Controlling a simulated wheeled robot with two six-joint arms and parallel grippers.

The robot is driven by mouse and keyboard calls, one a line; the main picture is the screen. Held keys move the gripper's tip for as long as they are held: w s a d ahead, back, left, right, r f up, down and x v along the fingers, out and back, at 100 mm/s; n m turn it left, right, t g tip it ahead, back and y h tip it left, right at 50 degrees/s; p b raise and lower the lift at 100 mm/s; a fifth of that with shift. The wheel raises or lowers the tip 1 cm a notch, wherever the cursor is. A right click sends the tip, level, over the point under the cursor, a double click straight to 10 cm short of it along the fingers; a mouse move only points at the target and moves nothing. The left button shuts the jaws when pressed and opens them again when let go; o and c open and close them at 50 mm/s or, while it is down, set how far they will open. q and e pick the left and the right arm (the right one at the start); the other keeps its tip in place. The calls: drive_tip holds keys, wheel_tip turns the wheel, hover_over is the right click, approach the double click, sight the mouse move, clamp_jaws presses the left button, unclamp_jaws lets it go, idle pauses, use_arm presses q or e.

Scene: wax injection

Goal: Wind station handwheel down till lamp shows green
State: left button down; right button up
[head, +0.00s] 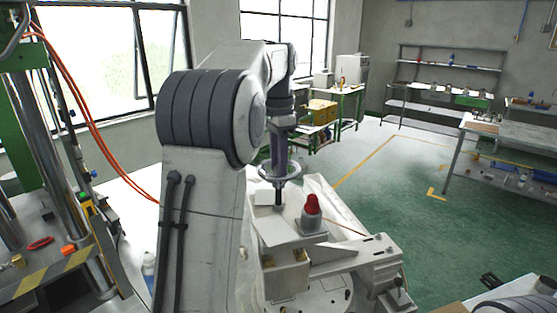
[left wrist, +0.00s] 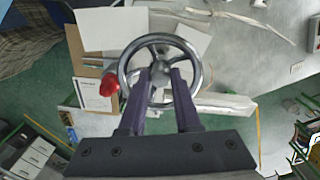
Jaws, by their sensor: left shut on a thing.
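The handwheel (head: 268,175) is a grey metal ring on a dark upright spindle above a pale plate on the station (head: 290,236). It also shows in the left wrist view (left wrist: 184,46), with its spokes and hub between the finger ends. My left gripper (head: 282,165) comes down from above and is shut on the handwheel; its two purple fingers (left wrist: 160,78) reach the hub area in the left wrist view. The lamp (head: 312,205) is a red dome on a grey base right of the wheel, and it shows red in the left wrist view too (left wrist: 110,84). My right gripper is not in view.
A press with steel columns (head: 65,170) and orange hoses stands at the left. A workbench (head: 480,125) and shelving (head: 445,65) stand at the back right. The green floor (head: 395,190) between is clear. My left arm hides part of the station.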

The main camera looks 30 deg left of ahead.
use_arm(q)
drive_tip(key=n+p, duration=0.2)
drive_tip(key=n, duration=0.3)
drive_tip(key=shift+r, duration=0.15)
drive_tip(key=n+p, duration=0.2)
drive_tip(key=n, duration=0.3)
drive_tip(key=shift+n, duration=0.4)
drive_tip(key=n+p, duration=0.2)
drive_tip(key=n, duration=0.3)
drive_tip(key=shift+n, duration=0.3)
drive_tip(key=n+p, duration=0.1)
drive_tip(key=n, duration=0.3)
drive_tip(key=shift+n, duration=0.7)
drive_tip(key=c, duration=0.6)
unclamp_jaws()
